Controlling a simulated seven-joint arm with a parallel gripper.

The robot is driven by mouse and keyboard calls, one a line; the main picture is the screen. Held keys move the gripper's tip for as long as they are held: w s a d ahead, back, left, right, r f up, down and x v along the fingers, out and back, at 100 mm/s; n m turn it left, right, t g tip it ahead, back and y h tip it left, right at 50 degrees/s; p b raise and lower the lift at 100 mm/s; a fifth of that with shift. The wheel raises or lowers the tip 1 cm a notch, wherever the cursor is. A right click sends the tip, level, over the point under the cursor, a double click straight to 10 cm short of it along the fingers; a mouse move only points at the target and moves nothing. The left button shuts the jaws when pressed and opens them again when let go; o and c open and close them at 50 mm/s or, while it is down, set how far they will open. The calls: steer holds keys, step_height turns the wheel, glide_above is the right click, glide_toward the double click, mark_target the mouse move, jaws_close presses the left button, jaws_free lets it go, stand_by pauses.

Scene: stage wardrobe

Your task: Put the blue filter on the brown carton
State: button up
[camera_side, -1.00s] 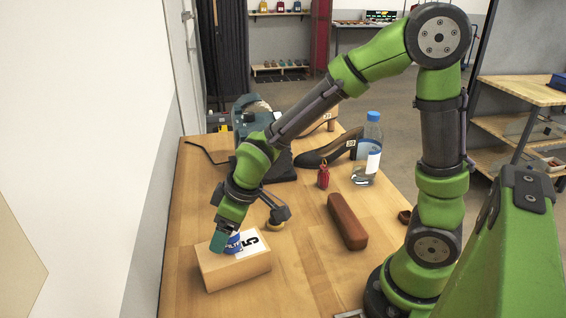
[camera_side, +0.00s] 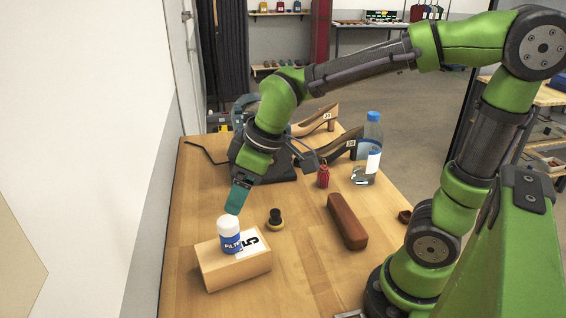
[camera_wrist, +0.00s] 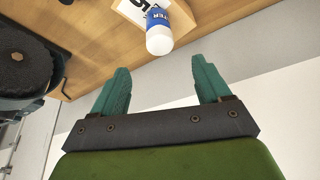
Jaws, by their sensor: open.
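The blue filter (camera_side: 230,236) is a small blue cylinder with a white top and the word FILTER on its side. It stands upright on the brown carton (camera_side: 232,273), a light brown box with a white label marked 5. My gripper (camera_side: 236,206) is above the filter and apart from it. In the wrist view my gripper (camera_wrist: 160,88) has its two teal fingers spread with nothing between them. The filter (camera_wrist: 160,32) and part of the carton (camera_wrist: 130,12) show beyond the fingertips there.
A small black and yellow knob-like thing (camera_side: 275,220) stands right of the carton. The table's front left (camera_side: 185,290) is clear.

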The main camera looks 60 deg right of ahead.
steer(key=s+d+r+m+t, duration=0.3)
steer(key=s+d+m, duration=0.3)
steer(key=s+m, duration=0.2)
steer(key=shift+s+r+m, duration=0.25)
steer(key=shift+s+m, duration=0.05)
steer(key=shift+s, duration=0.25)
